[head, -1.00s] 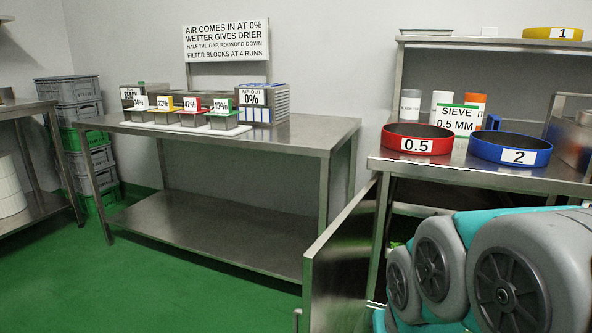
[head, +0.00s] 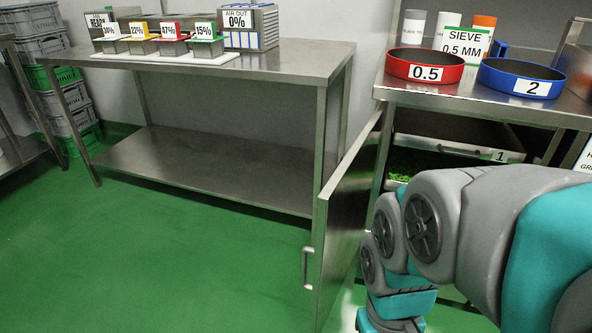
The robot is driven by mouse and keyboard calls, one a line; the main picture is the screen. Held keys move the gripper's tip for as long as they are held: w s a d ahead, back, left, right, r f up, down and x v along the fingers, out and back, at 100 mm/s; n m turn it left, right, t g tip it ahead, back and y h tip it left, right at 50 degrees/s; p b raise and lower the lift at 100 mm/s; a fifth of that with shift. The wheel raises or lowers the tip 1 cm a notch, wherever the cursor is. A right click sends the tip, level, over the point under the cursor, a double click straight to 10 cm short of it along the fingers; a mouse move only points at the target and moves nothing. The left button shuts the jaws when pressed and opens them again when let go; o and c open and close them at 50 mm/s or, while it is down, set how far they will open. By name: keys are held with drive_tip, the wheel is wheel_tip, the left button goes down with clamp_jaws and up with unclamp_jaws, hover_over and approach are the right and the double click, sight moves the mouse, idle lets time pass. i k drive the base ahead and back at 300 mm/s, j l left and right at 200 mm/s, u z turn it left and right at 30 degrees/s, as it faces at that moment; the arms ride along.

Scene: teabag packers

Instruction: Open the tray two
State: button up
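A metal tray front labelled "1" (head: 500,157) shows under the right-hand bench top, inside a cabinet whose door (head: 345,215) stands open. A little green material (head: 400,178) shows just below it, at the left. No tray labelled "2" can be seen; my grey and teal arm covers most of the cabinet below tray 1. My arm reaches down along the right side of the picture, in front of the cabinet. My gripper cannot be seen.
The open door juts toward me, with its handle (head: 308,268) at the free edge. A red sieve "0.5" (head: 425,69) and a blue sieve "2" (head: 521,78) stand on the bench top. A steel table (head: 290,62) stands left. Green floor (head: 190,260) is clear.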

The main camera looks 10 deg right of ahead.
sight(403, 163)
drive_tip(key=i+j+z, duration=0.15)
drive_tip(key=j+z, duration=0.2)
drive_tip(key=j, duration=0.45)
drive_tip(key=j+z, duration=0.4)
drive_tip(key=j, duration=0.35)
drive_tip(key=z, duration=0.55)
